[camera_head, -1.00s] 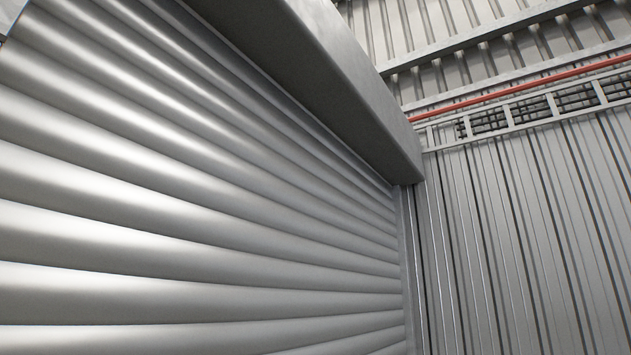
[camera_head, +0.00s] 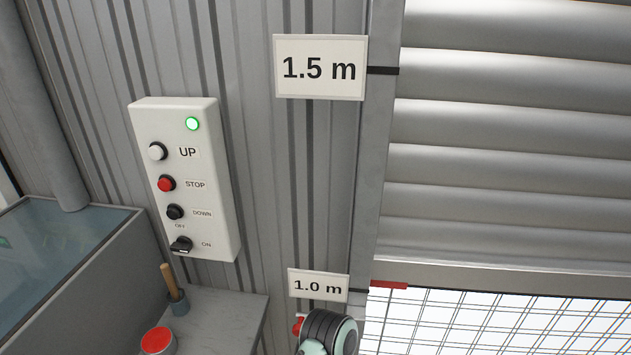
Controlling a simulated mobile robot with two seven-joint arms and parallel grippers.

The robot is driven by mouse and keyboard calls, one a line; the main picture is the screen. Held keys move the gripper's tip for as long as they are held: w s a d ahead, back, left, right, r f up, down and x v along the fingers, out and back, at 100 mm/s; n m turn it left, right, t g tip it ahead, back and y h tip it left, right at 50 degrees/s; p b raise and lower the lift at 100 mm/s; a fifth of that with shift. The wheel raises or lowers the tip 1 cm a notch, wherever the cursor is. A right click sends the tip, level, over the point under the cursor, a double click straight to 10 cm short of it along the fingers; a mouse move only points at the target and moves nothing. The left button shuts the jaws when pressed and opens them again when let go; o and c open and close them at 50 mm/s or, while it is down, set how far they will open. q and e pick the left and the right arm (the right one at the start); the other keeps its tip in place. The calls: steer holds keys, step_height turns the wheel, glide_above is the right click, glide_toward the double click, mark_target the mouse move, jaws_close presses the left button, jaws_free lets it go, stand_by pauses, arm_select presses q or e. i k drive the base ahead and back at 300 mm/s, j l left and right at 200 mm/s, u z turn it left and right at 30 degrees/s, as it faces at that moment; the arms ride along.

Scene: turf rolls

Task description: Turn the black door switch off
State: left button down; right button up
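The black door switch (camera_head: 181,245) is a rotary knob at the bottom of a pale control box (camera_head: 218,190) on the corrugated wall. Small labels OFF, above it, and ON, to its right, are beside the knob. Its handle lies roughly level, its tip toward the ON side, though it is small. A green lamp (camera_head: 192,124) at the top of the box is lit. Above the switch are a white UP button (camera_head: 157,151), a red STOP button (camera_head: 166,184) and a black DOWN button (camera_head: 174,212). Neither gripper can be made out in view.
The roller door (camera_head: 500,150) is partly raised; its bottom edge is near the 1.0 m sign (camera_head: 318,285). A grey bench (camera_head: 225,310) below the box holds a wooden-handled tool (camera_head: 168,281) and red-topped tin (camera_head: 158,341). A dark ribbed, mint-coloured part, perhaps mine, shows at bottom centre.

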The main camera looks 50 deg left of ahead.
mark_target(183, 245)
steer(key=u, duration=2.7)
steer(key=j+u, duration=0.1)
steer(key=j, duration=0.25)
steer(key=i+j+u, duration=0.1)
steer(key=j, duration=0.25)
